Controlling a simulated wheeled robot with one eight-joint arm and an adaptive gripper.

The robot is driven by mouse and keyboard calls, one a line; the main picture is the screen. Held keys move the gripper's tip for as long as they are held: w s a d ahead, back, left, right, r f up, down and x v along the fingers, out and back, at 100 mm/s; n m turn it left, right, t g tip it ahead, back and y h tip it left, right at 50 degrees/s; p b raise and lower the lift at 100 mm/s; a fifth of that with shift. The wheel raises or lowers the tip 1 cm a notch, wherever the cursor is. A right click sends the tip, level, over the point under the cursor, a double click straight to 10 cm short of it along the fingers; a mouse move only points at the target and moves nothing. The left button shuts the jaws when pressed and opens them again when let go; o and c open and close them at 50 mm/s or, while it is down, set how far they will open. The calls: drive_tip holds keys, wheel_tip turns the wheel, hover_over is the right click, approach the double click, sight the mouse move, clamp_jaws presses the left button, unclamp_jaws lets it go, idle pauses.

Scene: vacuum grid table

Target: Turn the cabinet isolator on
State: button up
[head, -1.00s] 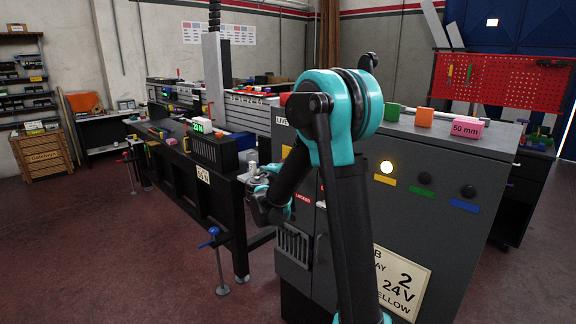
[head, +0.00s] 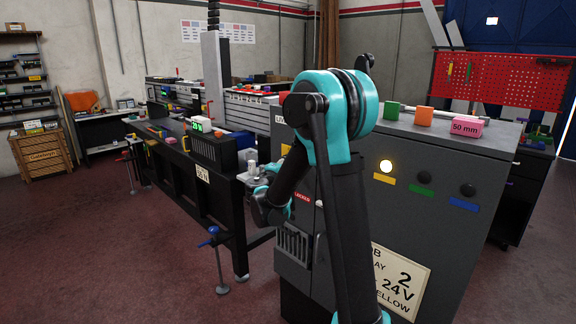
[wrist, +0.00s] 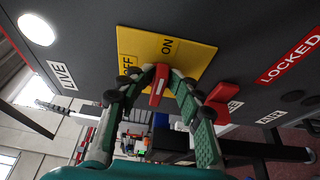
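The cabinet (head: 440,165) is the dark grey box at the right of the head view. In the wrist view its isolator has a yellow plate (wrist: 196,56) marked OFF and ON, with a small red handle (wrist: 158,86) in front. The handle's white line runs roughly towards the ON word. My gripper (wrist: 160,78) has its fingertips close on both sides of this handle and looks shut on it; the exact contact is partly hidden.
A lit white lamp (wrist: 37,29) by a LIVE label and a red LOCKED label (wrist: 290,58) flank the plate. Another red part (wrist: 219,102) is beside my right finger. Blocks, including a pink 50 mm one (head: 467,127), stand on the cabinet. A workbench (head: 190,165) stands left.

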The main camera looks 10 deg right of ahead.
drive_tip(key=shift+s+a, duration=0.1)
drive_tip(key=shift+s, duration=0.05)
drive_tip(key=v, duration=1.1)
drive_tip(key=shift+s, duration=0.4)
drive_tip(key=shift+a+f, duration=0.1)
drive_tip(key=s+d+f+m+g+y, duration=0.2)
drive_tip(key=s+d+f+m+g, duration=0.45)
drive_tip(key=s+d+f, duration=0.65)
drive_tip(key=s+a+f+m+g+y, duration=0.2)
drive_tip(key=s+f+y, duration=0.1)
drive_tip(key=s, duration=0.5)
drive_tip(key=s+a+f+m+g+y, duration=0.2)
drive_tip(key=s+f+m+y, duration=0.1)
drive_tip(key=s+f, duration=0.3)
drive_tip(key=s+y, duration=0.1)
drive_tip(key=s, duration=0.1)
drive_tip(key=shift+s+y, duration=0.3)
drive_tip(key=shift+s, duration=0.1)
drive_tip(key=shift+g, duration=0.25)
